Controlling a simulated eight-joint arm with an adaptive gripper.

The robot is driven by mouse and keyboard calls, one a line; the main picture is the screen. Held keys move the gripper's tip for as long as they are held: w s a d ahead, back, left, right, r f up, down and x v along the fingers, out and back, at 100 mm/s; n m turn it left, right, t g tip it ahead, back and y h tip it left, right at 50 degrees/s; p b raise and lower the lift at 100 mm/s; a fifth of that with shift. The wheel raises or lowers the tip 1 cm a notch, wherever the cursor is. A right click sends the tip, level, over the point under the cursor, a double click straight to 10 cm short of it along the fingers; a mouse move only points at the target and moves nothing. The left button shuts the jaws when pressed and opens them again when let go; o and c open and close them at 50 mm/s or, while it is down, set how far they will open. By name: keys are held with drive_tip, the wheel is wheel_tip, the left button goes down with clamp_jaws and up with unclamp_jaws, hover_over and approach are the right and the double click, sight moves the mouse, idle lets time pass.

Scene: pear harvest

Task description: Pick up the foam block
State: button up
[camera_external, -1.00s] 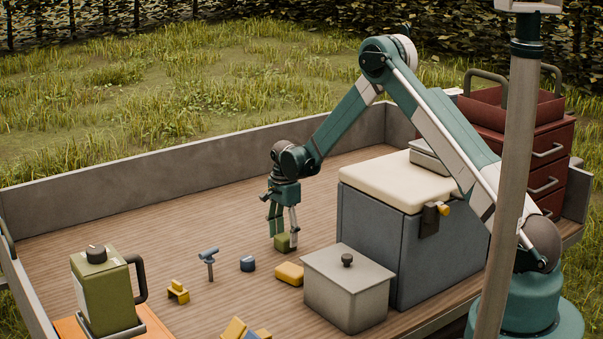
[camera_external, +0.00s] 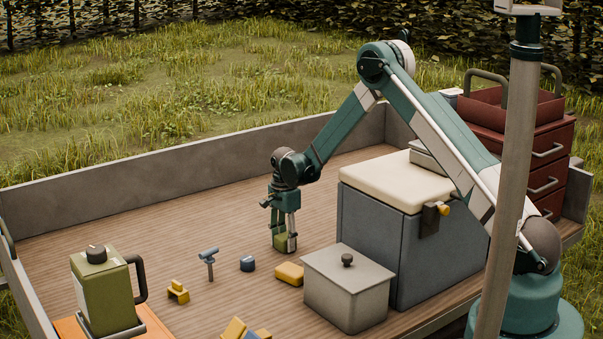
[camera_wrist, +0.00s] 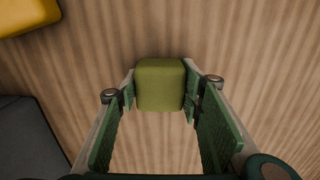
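A green, soft-edged block (camera_external: 281,243) stands on the plank floor; it looks like the foam block. In the wrist view the green block (camera_wrist: 160,84) lies between the far ends of my two fingers, its top and near side showing. My gripper (camera_external: 284,245) points straight down with a finger on either side of the block. In the wrist view the gripper's (camera_wrist: 160,90) green pads come right up to the block's left and right edges. Whether they press on it I cannot tell. The block shows no clear lift off the floor.
A yellow block (camera_external: 289,274) lies just right of my gripper, a small blue piece (camera_external: 247,264) to the near left. A grey lidded box (camera_external: 345,300) and a large cooler (camera_external: 375,235) stand to the right.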

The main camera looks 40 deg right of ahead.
sight(285, 236)
drive_tip(key=shift+c, duration=0.7)
drive_tip(key=shift+r, duration=0.1)
drive_tip(key=shift+r+p, duration=0.75)
drive_tip(key=shift+r, duration=4.2)
